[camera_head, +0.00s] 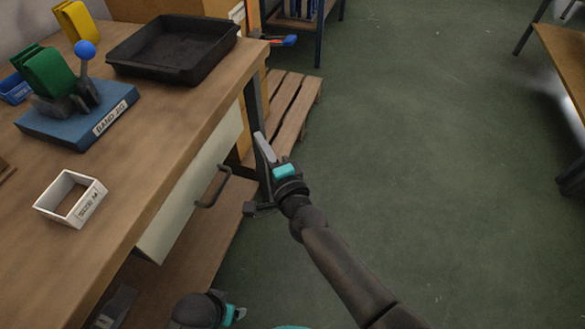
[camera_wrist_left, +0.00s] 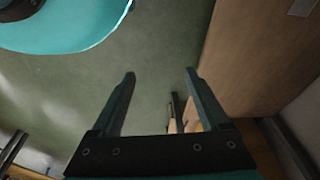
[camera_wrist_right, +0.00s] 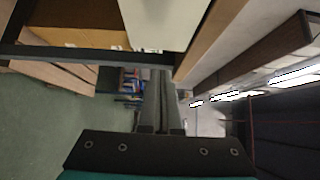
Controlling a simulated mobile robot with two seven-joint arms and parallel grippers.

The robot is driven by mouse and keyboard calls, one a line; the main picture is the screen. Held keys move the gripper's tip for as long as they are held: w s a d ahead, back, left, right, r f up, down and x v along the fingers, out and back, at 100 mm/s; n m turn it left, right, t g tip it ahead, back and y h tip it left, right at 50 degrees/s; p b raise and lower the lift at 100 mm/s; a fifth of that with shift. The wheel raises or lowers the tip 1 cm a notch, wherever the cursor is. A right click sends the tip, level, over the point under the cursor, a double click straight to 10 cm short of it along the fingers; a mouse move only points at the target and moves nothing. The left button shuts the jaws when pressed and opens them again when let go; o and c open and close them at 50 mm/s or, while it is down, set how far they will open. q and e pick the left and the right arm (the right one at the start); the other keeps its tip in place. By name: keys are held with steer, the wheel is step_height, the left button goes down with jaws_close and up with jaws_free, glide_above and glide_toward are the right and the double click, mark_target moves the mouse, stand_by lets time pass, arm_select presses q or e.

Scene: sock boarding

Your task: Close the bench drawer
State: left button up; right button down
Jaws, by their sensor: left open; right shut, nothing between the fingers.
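The bench drawer's cream front (camera_head: 192,190) sits under the bench top, close beneath its edge, with a dark bar handle (camera_head: 213,188) on it. No drawer interior shows; I cannot tell whether it is fully flush. My right gripper (camera_head: 263,147) is shut and empty, to the right of the handle and apart from it, beside the dark bench leg. In the right wrist view the shut fingers (camera_wrist_right: 160,80) point past the cream panel (camera_wrist_right: 163,22) at the top. My left gripper (camera_wrist_left: 160,74) is open and empty in the left wrist view, beside a wooden surface.
On the bench (camera_head: 165,150) are a black tray (camera_head: 172,50), a blue band jig (camera_head: 80,115) and a white size frame (camera_head: 72,198). A wooden pallet (camera_head: 290,105) lies beyond my right gripper. Green floor (camera_head: 430,130) is clear to the right.

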arm_select(q)
steer(key=a+f, duration=0.1)
steer(key=s+f+p, duration=0.1)
steer(key=f, duration=0.1)
steer(key=a+f, duration=0.1)
steer(key=shift+s+a+f+p, duration=0.2)
steer(key=shift+s+a+p, duration=0.1)
steer(key=shift+s+p, duration=0.1)
arm_select(e)
steer(key=v, duration=0.7)
steer(key=shift+s, duration=0.45)
steer(key=shift+a+f, duration=0.1)
